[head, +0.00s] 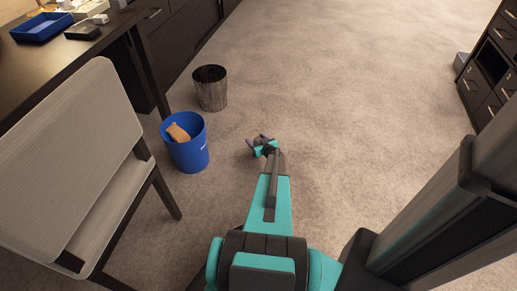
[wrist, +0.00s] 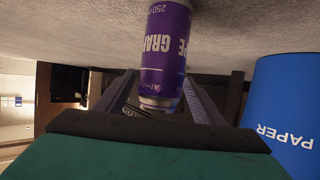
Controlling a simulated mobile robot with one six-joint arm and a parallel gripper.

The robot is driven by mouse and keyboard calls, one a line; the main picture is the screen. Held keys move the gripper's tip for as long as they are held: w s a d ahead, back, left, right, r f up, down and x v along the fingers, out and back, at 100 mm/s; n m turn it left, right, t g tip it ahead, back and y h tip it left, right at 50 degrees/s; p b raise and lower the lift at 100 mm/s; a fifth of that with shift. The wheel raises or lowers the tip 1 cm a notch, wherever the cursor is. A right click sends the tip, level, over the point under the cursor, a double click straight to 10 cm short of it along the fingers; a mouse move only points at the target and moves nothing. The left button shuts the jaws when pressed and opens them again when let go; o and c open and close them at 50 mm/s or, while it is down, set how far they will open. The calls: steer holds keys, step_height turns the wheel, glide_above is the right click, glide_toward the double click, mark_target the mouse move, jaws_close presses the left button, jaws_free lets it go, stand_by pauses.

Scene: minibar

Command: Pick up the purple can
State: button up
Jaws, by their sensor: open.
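A purple and white can with "GRAPE" lettering (wrist: 163,50) shows upside down in the wrist view, against the carpet. Its near end appears between the two fingers of my gripper (wrist: 160,84). The fingers are apart, one on each side of the can; the right one looks closer to it. I cannot tell whether either finger touches it. In the head view my gripper (head: 261,143) is low over the carpet, and I cannot make out the can there.
A blue bin (head: 190,155) with a brown item in it stands left of my gripper; it shows in the wrist view as a bin marked "PAPER" (wrist: 285,95). A dark metal bin (head: 211,92) stands behind it. A chair (head: 75,160) and desk (head: 80,60) are left. Carpet is clear rightward.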

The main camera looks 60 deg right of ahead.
steer(key=shift+w+d+f, duration=0.25)
steer(key=shift+w+d, duration=0.15)
steer(key=shift+w, duration=0.15)
steer(key=shift+c, duration=0.3)
steer(key=c, duration=1.1)
